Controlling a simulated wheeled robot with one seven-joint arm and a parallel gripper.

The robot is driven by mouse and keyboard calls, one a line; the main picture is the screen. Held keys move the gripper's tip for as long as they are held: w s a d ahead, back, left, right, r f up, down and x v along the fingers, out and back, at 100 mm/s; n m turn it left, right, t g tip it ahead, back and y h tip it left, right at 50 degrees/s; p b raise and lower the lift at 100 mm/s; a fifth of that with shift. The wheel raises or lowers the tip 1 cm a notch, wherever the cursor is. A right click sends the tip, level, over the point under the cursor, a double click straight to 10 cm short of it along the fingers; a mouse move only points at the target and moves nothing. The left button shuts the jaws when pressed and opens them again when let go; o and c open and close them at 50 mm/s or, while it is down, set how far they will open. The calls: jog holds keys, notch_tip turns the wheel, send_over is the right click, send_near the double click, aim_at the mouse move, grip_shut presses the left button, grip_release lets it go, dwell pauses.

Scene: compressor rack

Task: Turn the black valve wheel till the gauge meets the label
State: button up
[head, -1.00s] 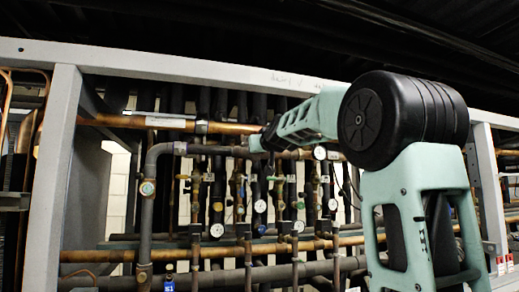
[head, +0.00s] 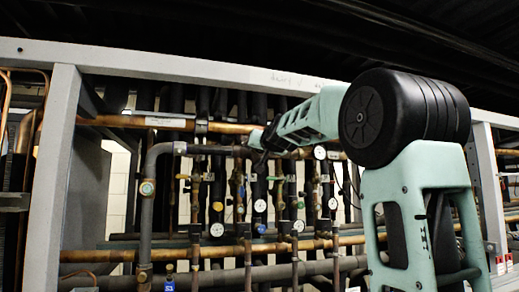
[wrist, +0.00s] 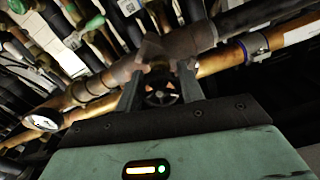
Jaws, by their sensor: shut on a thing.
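The black valve wheel (wrist: 160,93) sits in the middle of the wrist view, between the two fingers of my gripper (wrist: 160,88). The gripper is shut on the wheel, with a finger at either side of it. In the head view my gripper (head: 262,157) is small and dark against the pipes, and I cannot make out the wheel there. A round white-faced gauge (wrist: 42,122) shows at the left of the wrist view, beside a copper pipe. Its needle is too small to read. I cannot tell which label goes with it.
A grey steel frame (head: 54,165) surrounds the rack. Dark and copper pipes run close together behind my gripper. Several other small gauges, one of them a white gauge (head: 216,229), hang on the pipes below. A grey pipe (wrist: 190,40) crosses just beyond my fingers.

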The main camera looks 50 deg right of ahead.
jog(key=o, duration=1)
jog(key=b+v, duration=1.4)
jog(key=v, duration=0.3)
jog(key=shift+s, duration=0.25)
